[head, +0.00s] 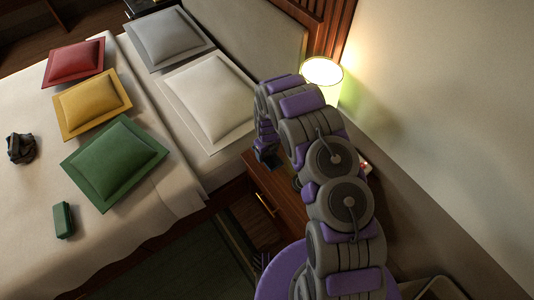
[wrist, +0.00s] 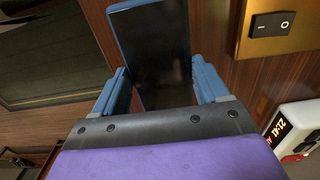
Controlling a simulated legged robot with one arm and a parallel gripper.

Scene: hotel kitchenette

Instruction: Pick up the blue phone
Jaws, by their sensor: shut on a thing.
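The blue phone (wrist: 150,45) has a dark screen and a blue edge. In the wrist view it stands out between the two blue fingers of my gripper (wrist: 160,82), which is shut on it. The phone's lower end is hidden behind the gripper's dark front bar. In the head view my gripper (head: 267,158) is above the wooden nightstand (head: 263,198), beside the bed. The phone cannot be made out there.
A lit lamp (head: 322,72) stands behind my arm. A white digital clock (wrist: 299,122) and a brass plate with a black switch (wrist: 270,24) are at the right. The bed (head: 190,192) with several pillows is at the left, and a wall is at the right.

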